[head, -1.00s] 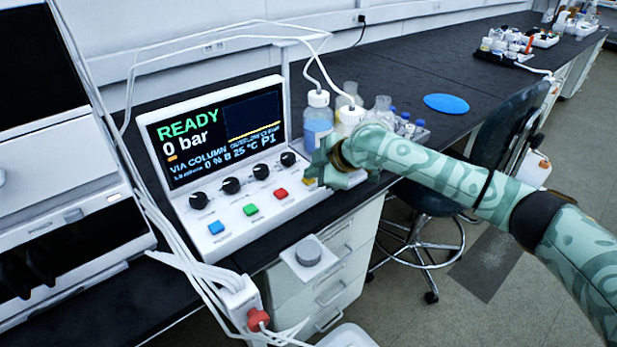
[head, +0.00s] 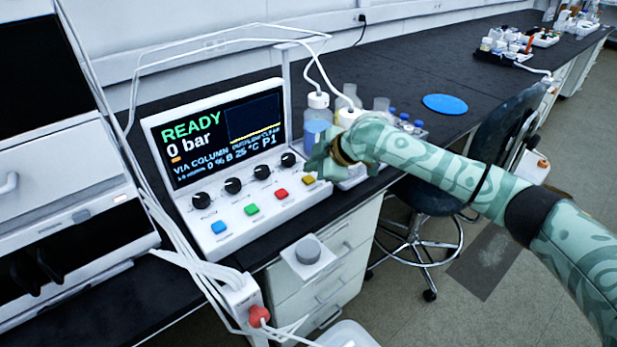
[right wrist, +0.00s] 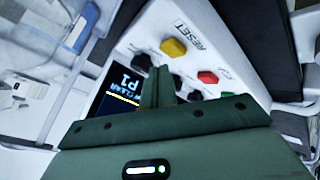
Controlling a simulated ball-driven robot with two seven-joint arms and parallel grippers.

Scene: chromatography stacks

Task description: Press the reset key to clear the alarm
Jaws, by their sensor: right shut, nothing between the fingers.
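The control box (head: 262,205) stands on the dark bench with its screen (head: 215,135) reading "READY" and "0 bar". The yellow key (head: 309,180) is at the right end of the key row. In the right wrist view the yellow key (right wrist: 173,47) has the label "RESET" beside it. My right gripper (head: 316,166) is shut and empty, just above and behind the yellow key. In the right wrist view its fingers (right wrist: 158,84) are apart from the key in the picture. My left gripper is not in view.
Red (head: 281,194), green (head: 251,209) and blue (head: 218,227) keys sit left of the yellow one, with several black knobs above. Bottles (head: 318,115) with white tubing stand behind my right gripper. A grey round knob (head: 308,251) is on a block below the bench edge.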

